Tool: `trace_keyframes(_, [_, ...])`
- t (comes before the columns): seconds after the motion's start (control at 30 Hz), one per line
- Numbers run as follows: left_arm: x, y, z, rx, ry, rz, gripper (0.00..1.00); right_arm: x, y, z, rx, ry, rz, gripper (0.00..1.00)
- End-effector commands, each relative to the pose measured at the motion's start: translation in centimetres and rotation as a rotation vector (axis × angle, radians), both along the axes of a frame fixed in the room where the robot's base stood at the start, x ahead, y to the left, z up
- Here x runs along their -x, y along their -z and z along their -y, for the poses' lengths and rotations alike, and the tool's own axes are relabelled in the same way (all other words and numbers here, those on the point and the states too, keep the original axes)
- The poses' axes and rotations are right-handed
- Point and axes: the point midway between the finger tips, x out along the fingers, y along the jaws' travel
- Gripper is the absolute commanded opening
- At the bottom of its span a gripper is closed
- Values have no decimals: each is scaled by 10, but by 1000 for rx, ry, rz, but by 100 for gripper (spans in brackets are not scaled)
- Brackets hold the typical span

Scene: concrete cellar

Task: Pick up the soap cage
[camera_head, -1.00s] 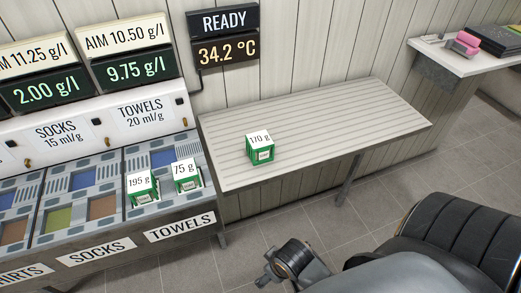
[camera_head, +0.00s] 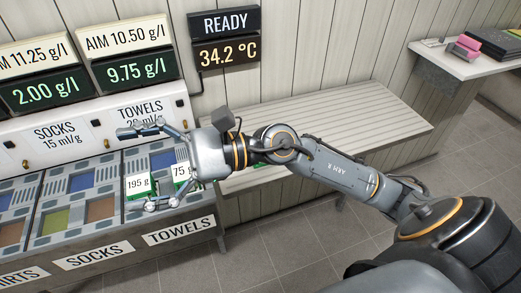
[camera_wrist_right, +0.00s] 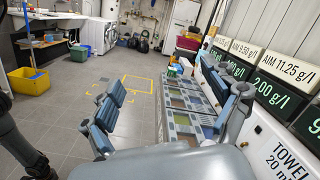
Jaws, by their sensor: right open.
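Several small green cages with white weight labels are in the head view. The one marked 195 g (camera_head: 137,185) and the one marked 75 g (camera_head: 181,174) sit in the towels section of the compartment counter, partly covered by my right gripper. The third, marked 170 g earlier, is almost wholly hidden behind my right arm; only a little green shows. My right gripper (camera_head: 134,168) is open above the towels section, its fingers spread to the left, one beyond and one in front of the 195 g cage. It also shows open in the wrist view (camera_wrist_right: 176,98). My left gripper is not in view.
A pale slatted bench (camera_head: 375,115) stands right of the counter, beneath my right arm. Sign boxes and a READY display (camera_head: 225,38) hang behind. A side table (camera_head: 462,62) holds pink and dark items. The wrist view shows a yellow bin (camera_wrist_right: 30,80) and open floor.

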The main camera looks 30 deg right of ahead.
Motion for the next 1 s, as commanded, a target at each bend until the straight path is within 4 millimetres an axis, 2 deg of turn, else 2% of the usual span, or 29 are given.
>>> trace_keyframes(0.03, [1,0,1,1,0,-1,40,1,23,2,201,-31,153,87])
trace_keyframes(0.07, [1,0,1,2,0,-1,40,0,38,7,326,-53,241,87])
trace_keyframes(0.13, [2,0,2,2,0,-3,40,-7,75,29,620,-109,433,87])
trace_keyframes(0.17, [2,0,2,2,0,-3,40,-13,89,43,745,-134,503,87])
trace_keyframes(0.23, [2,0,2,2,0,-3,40,-28,114,86,1028,-197,635,87])
trace_keyframes(0.3, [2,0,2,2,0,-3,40,-44,128,135,1286,-258,720,87])
trace_keyframes(0.4, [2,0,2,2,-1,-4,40,-59,130,201,1585,-343,766,87])
trace_keyframes(0.5, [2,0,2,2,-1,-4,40,-65,122,250,1789,-409,761,87])
trace_keyframes(0.53, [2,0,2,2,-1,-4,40,-65,120,261,1830,-424,755,87])
trace_keyframes(0.6, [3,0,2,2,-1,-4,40,-65,116,279,1900,-452,740,87])
trace_keyframes(0.73, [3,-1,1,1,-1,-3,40,-69,123,292,1943,-476,724,87])
trace_keyframes(1.0, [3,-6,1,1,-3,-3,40,-88,172,295,1940,-477,723,87])
